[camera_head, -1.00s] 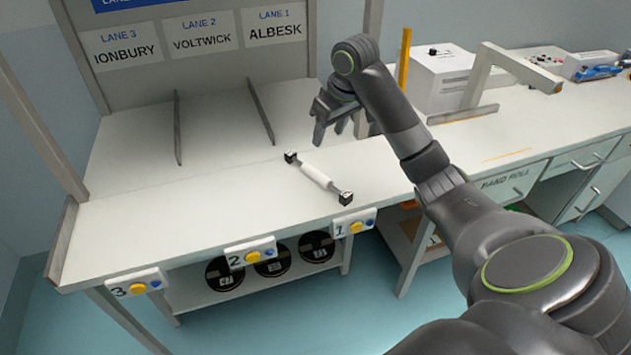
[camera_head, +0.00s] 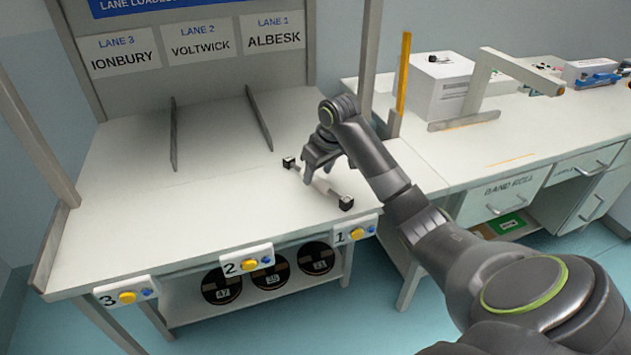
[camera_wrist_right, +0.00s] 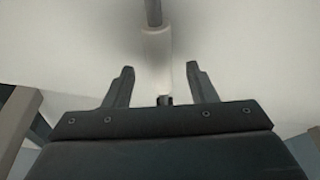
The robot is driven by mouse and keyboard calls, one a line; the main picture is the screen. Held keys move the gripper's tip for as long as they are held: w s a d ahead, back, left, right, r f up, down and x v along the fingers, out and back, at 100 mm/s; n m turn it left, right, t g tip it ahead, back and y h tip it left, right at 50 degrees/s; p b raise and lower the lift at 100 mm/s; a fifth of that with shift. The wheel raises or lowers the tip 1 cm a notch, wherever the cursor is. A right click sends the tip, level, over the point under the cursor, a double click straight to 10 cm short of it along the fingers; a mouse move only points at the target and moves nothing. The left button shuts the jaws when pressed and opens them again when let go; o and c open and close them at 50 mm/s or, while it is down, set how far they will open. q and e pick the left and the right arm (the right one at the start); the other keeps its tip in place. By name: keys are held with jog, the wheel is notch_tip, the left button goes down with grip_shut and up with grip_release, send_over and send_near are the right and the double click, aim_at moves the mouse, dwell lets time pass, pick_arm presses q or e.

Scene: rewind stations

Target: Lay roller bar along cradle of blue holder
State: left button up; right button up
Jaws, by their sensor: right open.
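The roller bar (camera_head: 346,203) lies on the white bench near its front edge, by the lane 1 button. It has a pale roller, thin ends and a black block at each end. My right gripper (camera_head: 318,176) is over the middle of the bar, hiding part of it. In the right wrist view the open fingers (camera_wrist_right: 160,72) stand on either side of the white roller (camera_wrist_right: 157,48), with gaps visible on both sides. A blue item (camera_head: 597,73) sits on the far right bench; I cannot tell whether it is the blue holder. My left gripper is out of view.
Upright dividers (camera_head: 260,119) split the bench into lanes. A post (camera_head: 370,60), a yellow upright strip (camera_head: 403,70), a white box (camera_head: 440,88) and an angled arm stand (camera_head: 520,70) are to the right. Button boxes (camera_head: 249,262) line the front edge. The bench's left part is clear.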

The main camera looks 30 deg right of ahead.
jog(key=x, duration=0.2)
jog(key=shift+f, duration=0.3)
jog(key=shift+w+r, duration=0.1)
grip_shut()
